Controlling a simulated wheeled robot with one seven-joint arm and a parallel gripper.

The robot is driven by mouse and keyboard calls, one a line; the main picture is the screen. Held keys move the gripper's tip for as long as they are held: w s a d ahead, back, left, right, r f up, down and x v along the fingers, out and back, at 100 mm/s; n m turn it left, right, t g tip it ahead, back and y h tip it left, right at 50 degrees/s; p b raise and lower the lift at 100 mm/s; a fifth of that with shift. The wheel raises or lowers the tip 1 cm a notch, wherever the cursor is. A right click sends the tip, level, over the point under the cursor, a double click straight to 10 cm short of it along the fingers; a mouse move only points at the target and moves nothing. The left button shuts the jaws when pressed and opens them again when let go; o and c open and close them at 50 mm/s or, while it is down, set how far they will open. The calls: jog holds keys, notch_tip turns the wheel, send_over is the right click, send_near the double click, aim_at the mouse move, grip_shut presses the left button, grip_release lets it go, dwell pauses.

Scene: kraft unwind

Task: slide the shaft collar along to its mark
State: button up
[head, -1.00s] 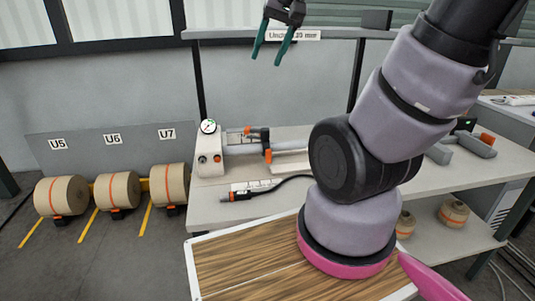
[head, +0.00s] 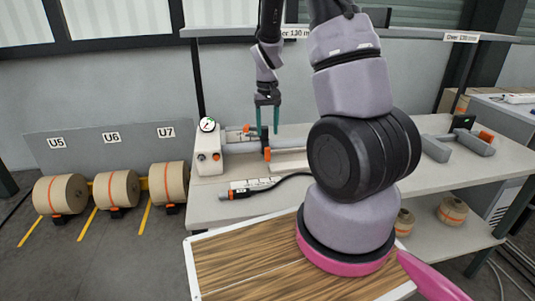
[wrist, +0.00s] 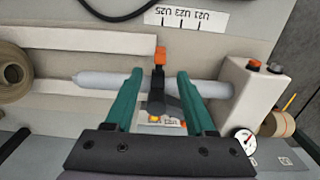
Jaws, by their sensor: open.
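The shaft collar, black with an orange tab, sits around a pale grey shaft (head: 290,143). In the wrist view the collar (wrist: 161,88) lies between the teal fingers of my gripper (wrist: 160,76). My gripper (head: 267,131) is open and points down at the shaft, one finger either side of the collar in the wrist view. I cannot tell whether a finger touches it. A white strip with black tick marks and labels (wrist: 172,17), U25, U23 and U21 readable, lies beside the shaft. Which tick is the collar's mark is not clear.
A white unit with a gauge (head: 208,160) stands at the shaft's left end. A labelled shelf edge (head: 225,32) runs above.

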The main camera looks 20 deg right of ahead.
aim_at(267, 148)
notch_tip(267, 148, down, 10)
jog(key=shift+f, duration=0.1)
dwell(0.4)
grip_shut()
jog(key=shift+a, duration=0.1)
dwell(1.2)
